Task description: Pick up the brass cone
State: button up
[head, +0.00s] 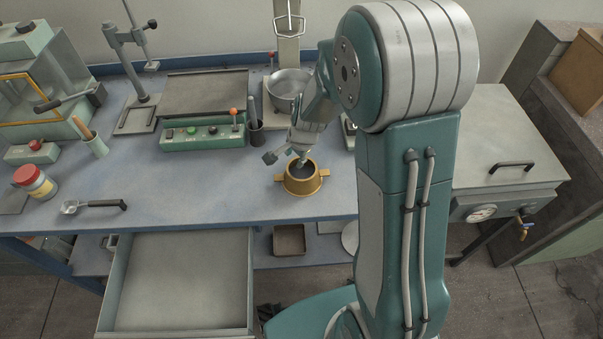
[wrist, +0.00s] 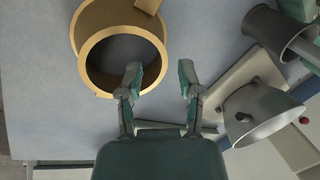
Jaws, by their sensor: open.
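The brass cone (head: 303,186) stands upright on the blue bench top, a short open-topped ring with small side handles. In the wrist view the brass cone (wrist: 88,68) fills the upper left, its hollow inside facing the camera. My gripper (head: 287,157) is over the rim of the cone in the head view. In the wrist view my gripper (wrist: 160,75) is open and empty. Its left finger overlaps the cone's opening and its right finger is outside the rim, with the near right wall between them. I cannot tell whether either finger touches the brass.
A dark cup (head: 256,133) and a metal bowl (head: 287,84) stand behind the cone. A green control box (head: 203,136) is to the left. An open drawer (head: 180,285) juts out below. Bench left of the cone is clear.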

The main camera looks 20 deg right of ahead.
aim_at(290, 165)
jog(key=shift+a+x, duration=0.2)
jog(key=shift+x, duration=2.55)
jog(key=shift+w+r, duration=0.1)
grip_shut()
